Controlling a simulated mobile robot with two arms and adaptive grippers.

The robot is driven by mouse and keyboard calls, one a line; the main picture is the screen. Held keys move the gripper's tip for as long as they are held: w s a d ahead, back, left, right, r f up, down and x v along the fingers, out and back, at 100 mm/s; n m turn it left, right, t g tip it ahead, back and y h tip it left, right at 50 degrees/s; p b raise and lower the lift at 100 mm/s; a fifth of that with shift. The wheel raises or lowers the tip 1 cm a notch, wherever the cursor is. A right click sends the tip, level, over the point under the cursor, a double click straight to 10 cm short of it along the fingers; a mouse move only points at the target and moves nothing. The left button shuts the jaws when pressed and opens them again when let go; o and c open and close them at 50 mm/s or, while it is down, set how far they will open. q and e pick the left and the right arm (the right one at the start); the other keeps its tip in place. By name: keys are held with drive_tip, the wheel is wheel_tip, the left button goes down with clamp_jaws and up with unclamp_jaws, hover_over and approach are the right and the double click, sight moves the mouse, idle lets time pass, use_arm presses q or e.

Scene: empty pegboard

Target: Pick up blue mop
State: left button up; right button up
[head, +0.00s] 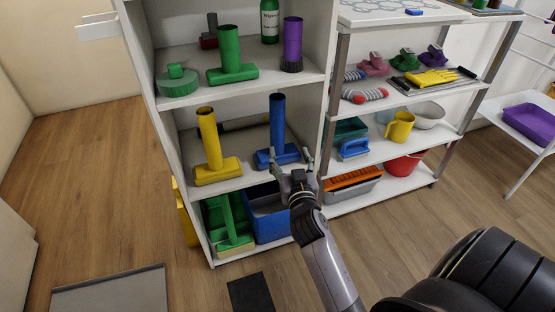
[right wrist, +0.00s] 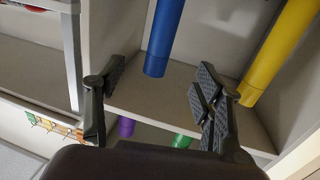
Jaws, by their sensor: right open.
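The blue mop (head: 277,122) stands on the middle shelf of the white shelf unit, an upright blue tube on a flat blue foot. In the right wrist view its blue tube (right wrist: 164,38) hangs from the top edge, as that view looks inverted. My right gripper (head: 294,168) is open and empty, just in front of the mop's foot and partly covering its right end. In the right wrist view the gripper's fingers (right wrist: 158,90) stand apart, with the tube's end beyond the gap. My left gripper is not in view.
A yellow mop (head: 209,140) stands to the left on the same shelf. A green one (head: 230,55) and a purple tube (head: 292,40) stand above. A blue bin (head: 268,222) sits below. The shelf's right side wall is close to the gripper.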

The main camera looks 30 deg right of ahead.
sight(278, 123)
drive_tip(key=x, duration=0.4)
drive_tip(key=b+x, duration=0.1)
drive_tip(key=x, duration=0.2)
drive_tip(key=r+x, duration=0.1)
drive_tip(key=x, duration=0.3)
drive_tip(key=shift+w+d, duration=0.25)
drive_tip(key=shift+d, duration=0.05)
drive_tip(key=shift+w+d+f, duration=0.1)
drive_tip(key=shift+w, duration=0.3)
drive_tip(key=x, duration=0.1)
drive_tip(key=b+x, duration=0.1)
drive_tip(key=x, duration=0.2)
drive_tip(key=shift+w+f+b, duration=0.1)
drive_tip(key=shift+w+b, duration=0.2)
drive_tip(key=shift+w, duration=0.25)
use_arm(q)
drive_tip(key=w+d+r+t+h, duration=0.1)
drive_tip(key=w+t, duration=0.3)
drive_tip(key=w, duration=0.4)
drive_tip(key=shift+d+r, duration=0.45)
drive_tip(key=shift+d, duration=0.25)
use_arm(e)
clamp_jaws()
